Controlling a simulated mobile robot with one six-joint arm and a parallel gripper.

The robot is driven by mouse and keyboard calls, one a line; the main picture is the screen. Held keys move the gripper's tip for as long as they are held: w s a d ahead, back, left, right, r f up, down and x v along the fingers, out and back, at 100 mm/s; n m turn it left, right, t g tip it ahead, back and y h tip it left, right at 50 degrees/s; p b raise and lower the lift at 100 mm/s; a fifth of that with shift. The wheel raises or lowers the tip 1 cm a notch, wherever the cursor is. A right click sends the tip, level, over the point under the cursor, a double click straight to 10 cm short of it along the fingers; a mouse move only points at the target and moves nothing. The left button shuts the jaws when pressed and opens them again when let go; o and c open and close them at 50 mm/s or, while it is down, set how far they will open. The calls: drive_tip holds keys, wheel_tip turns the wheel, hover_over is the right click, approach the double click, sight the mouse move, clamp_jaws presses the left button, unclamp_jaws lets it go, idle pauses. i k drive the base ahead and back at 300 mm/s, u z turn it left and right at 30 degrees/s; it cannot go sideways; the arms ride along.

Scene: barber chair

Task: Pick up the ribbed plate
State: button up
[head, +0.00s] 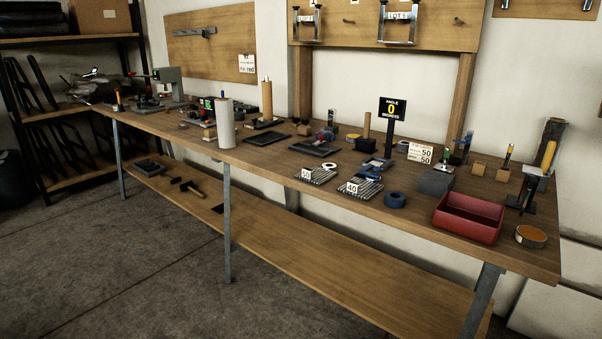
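Two silver ribbed plates lie flat on the long wooden workbench (270,165) in the head view. The left ribbed plate (320,175) has a small white number tag at its left end. The right ribbed plate (371,187) has a white tag that reads 40. A blue object (368,178) is at the far edge of the right plate; I cannot tell whether it touches. I cannot tell which plate the task means. My gripper is not in view.
A blue roll (395,200) and a red tray (468,217) are to the right. A black sign (391,116) and a blue tool (373,165) stand behind. A dark flat tray (315,148) lies behind left. The bench's front edge is close, with open floor before it.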

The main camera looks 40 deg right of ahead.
sight(320, 168)
drive_tip(key=u, duration=0.4)
drive_tip(key=i, duration=1.25)
drive_tip(key=z, duration=0.2)
